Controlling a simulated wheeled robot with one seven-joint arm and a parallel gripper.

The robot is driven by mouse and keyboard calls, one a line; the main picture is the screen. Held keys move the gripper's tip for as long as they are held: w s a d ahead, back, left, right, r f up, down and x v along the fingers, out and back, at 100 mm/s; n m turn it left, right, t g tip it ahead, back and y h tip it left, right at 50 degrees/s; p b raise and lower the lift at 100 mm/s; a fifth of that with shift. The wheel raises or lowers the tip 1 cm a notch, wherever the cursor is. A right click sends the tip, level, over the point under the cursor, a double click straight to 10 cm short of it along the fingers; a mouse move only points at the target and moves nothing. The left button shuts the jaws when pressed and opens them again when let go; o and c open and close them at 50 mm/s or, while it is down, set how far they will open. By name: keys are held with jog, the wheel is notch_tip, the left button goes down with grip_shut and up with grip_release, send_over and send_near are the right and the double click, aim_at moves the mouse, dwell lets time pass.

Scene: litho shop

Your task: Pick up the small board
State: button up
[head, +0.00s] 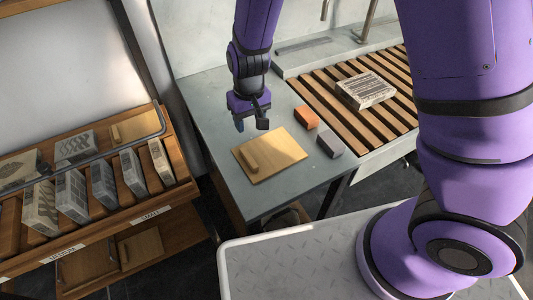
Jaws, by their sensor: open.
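The small board (277,151) is a flat, light wooden square lying on the grey tabletop. A raised wooden bar handle (250,159) sits near its left side. My gripper (253,124) is purple and dark, points downward, and is open and empty. In the picture it is just above the board's far-left edge, apart from the handle. Its exact height over the table is hard to tell.
An orange block (306,117) and a grey block (331,144) sit right of the board. A slatted wooden rack (310,93) holds a grey stone slab (366,90). A wooden shelf (150,199) with several stones and another handled board (134,127) stands at left.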

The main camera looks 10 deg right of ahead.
notch_tip(320, 180, down, 4)
jog(key=a, duration=0.1)
send_over(249, 158)
jog(key=f, duration=0.4)
jog(key=shift+w+f, duration=0.35)
jog(key=shift+w, duration=0.05)
jog(key=f, duration=0.2)
jog(key=s+f, duration=0.1)
jog(key=f, duration=0.1)
jog(key=shift+d+f, duration=0.1)
jog(key=shift+f, duration=0.65)
grip_shut()
